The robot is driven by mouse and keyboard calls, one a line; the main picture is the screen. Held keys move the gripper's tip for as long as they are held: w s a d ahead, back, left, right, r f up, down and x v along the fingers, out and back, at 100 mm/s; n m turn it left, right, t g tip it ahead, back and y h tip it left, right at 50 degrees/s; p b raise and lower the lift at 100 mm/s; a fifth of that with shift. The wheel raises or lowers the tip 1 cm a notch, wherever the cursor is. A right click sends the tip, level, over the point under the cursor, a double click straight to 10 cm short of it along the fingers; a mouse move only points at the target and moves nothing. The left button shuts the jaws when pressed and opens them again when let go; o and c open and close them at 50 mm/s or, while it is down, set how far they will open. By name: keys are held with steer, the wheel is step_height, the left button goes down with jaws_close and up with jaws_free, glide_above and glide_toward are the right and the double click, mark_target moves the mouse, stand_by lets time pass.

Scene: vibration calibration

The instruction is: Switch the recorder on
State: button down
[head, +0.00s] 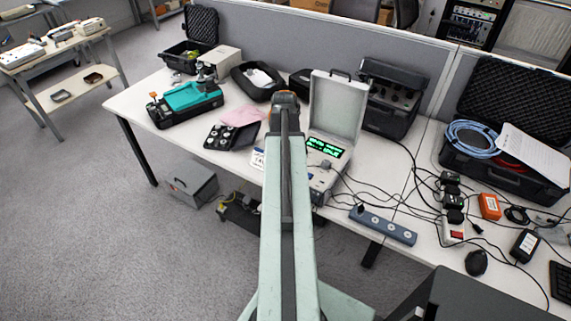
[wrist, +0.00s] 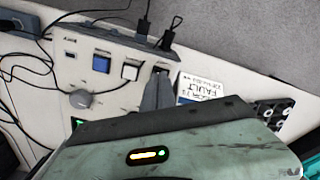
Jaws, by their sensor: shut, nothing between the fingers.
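The recorder appears to be the light grey case with its lid (head: 335,103) raised and a lit green display (head: 325,148). My gripper (wrist: 160,78) is shut and empty. Its grey tip lies over the panel just right of the white button and covers what is beneath. I cannot tell whether it touches the panel. In the head view my arm hides the gripper and the recorder's left side.
A card reading FAULT (wrist: 200,90) lies right of my gripper. A blue-grey power strip (head: 382,225) and many loose black cables lie right of the recorder. A dark case (head: 392,98) stands behind.

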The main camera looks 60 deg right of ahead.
step_height(320, 180, up, 6)
steer(key=p, duration=0.5)
steer(key=shift+p, duration=0.3)
steer(key=shift+r, duration=0.1)
